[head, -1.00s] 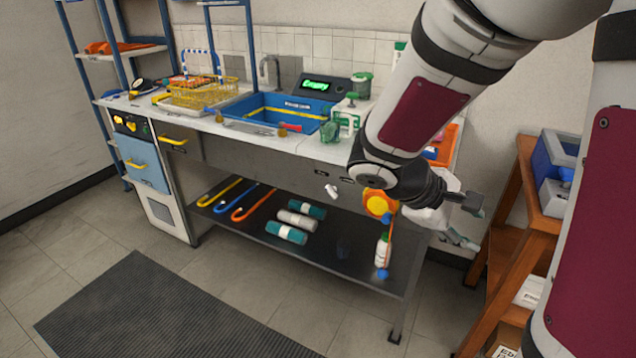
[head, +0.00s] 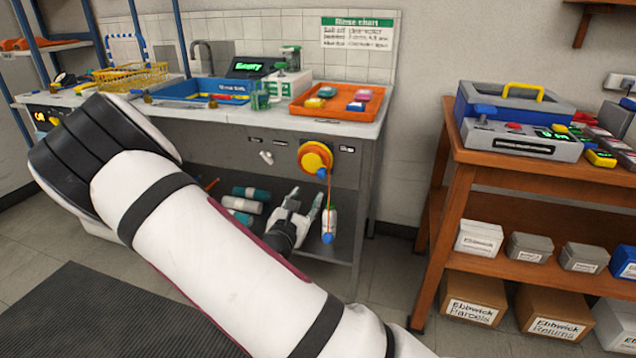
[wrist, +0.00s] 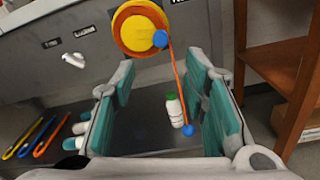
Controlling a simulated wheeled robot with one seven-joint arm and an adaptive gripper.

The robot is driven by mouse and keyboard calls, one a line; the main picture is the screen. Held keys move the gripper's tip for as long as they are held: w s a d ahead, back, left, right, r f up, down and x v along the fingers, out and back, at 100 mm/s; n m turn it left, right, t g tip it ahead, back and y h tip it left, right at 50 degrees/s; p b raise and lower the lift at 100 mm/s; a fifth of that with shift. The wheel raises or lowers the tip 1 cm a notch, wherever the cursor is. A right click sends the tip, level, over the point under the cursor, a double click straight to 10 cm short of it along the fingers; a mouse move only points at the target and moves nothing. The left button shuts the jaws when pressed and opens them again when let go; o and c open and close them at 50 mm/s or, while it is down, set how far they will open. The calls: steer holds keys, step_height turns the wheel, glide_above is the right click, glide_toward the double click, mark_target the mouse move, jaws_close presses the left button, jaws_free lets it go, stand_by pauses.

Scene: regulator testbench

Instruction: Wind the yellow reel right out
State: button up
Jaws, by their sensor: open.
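The yellow reel (head: 315,157) with an orange rim is mounted on the grey front of the bench, near its right end. It also shows at the top of the wrist view (wrist: 140,30). A blue knob (wrist: 160,39) sits at its lower right. An orange cord (wrist: 177,85) hangs down from there to a blue ball (wrist: 189,130). My gripper (head: 304,200) is open and empty below the reel. In the wrist view its teal-padded fingers (wrist: 164,88) stand wide apart, with the cord and ball seen between them. I cannot tell how far ahead the cord is.
A white bottle with a green cap (wrist: 174,110) stands on the lower shelf by the ball. A small white knob (head: 267,157) is left of the reel. A wooden shelf unit (head: 452,190) stands to the right, with a floor gap between.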

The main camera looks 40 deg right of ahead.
mark_target(320, 175)
steer(key=b+x, duration=0.3)
steer(key=x, duration=1)
steer(key=shift+w+d, duration=0.1)
steer(key=shift+d, duration=0.1)
jaws_close()
